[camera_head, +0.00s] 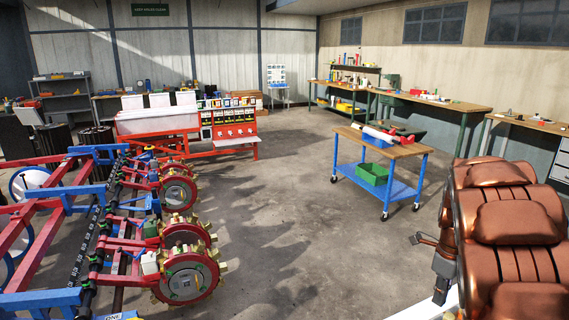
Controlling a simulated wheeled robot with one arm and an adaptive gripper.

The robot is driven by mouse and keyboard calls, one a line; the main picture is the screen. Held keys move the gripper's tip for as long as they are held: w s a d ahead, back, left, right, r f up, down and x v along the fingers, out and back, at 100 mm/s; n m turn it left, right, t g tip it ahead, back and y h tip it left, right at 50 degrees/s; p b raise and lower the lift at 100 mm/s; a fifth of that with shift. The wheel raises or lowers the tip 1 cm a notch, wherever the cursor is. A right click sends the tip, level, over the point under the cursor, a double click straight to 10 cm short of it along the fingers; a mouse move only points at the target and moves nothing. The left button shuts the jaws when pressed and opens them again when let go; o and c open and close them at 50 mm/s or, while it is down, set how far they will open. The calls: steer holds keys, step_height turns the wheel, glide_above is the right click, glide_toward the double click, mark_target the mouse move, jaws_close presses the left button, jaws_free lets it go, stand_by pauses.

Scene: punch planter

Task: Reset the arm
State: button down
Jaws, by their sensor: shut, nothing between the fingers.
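My gripper (418,239) is a small dark shape at the lower right, at the left side of my copper-coloured arm. It points left, is shut and holds nothing. It is in open air above the concrete floor, apart from other things. The arm is folded close at the right edge, and part of it is cut off by the frame. The punch planter (45,255), a red and blue frame with toothed wheels (188,276), stands at the left, well away from my gripper.
A blue wheeled cart (376,186) with a wooden top and a green bin (371,174) stands ahead of my gripper. Workbenches (440,101) line the right wall. A red and white seeder machine (160,122) stands at the back left. The middle floor (290,215) is clear.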

steer(key=s+a+r+n, duration=0.4)
steer(key=s+a+n, duration=0.4)
steer(key=a+n, duration=0.1)
steer(key=s+a+n, duration=0.6)
steer(key=s+n, duration=0.4)
steer(key=s, duration=0.1)
steer(key=s+a+f+n+g, duration=0.1)
steer(key=s+a+n, duration=0.5)
steer(key=s+n, duration=0.4)
steer(key=shift+s+a+f+n, duration=0.2)
steer(key=shift+s+a+n, duration=0.1)
steer(key=shift+s+a, duration=0.1)
steer(key=shift+d, duration=0.1)
